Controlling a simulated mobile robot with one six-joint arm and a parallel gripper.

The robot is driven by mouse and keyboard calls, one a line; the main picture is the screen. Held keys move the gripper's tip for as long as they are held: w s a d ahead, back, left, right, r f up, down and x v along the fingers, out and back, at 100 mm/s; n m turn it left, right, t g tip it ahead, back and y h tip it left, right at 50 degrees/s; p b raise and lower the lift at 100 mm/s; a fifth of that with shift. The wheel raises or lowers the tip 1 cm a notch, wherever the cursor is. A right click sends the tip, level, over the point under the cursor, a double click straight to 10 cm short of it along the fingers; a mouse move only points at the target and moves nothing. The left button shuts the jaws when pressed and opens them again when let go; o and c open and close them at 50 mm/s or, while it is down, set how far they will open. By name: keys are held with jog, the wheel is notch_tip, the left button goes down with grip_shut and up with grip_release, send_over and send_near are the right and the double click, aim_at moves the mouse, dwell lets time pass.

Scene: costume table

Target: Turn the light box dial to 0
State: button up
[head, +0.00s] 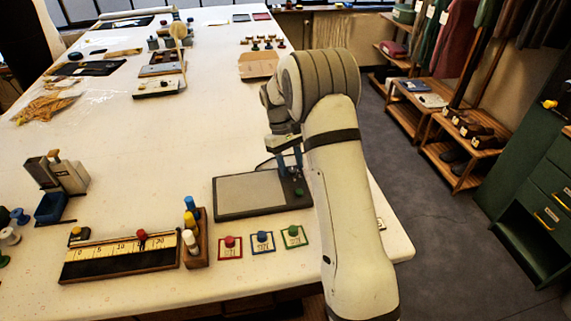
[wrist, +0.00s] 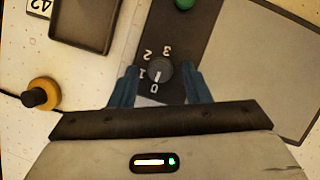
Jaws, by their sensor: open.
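The light box (head: 250,193) is a flat grey panel in a dark frame near the table's right edge. Its panel also shows in the wrist view (wrist: 265,70). The dark round dial (wrist: 160,72) sits on the frame's strip, with the numbers 0 to 3 printed around it, upside down in the wrist view. Its pale mark points down the picture, toward 0 as far as I can tell. My gripper (wrist: 160,78) is open, with its blue fingers on either side of the dial; contact is unclear. In the head view my gripper (head: 290,165) is over the strip's far end.
A green button (wrist: 184,4) is on the same strip, also in the head view (head: 299,191). In the wrist view, a dark tray (wrist: 85,22) and an orange-and-black knob (wrist: 40,94) lie left. Red, blue and green framed cards with knobs (head: 262,242) lie in front.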

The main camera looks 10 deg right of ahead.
jog(key=b+v, duration=0.1)
jog(key=v, duration=0.6)
jog(key=shift+w+r, duration=0.2)
jog(key=shift+r, duration=0.15)
jog(key=shift+r, duration=0.1)
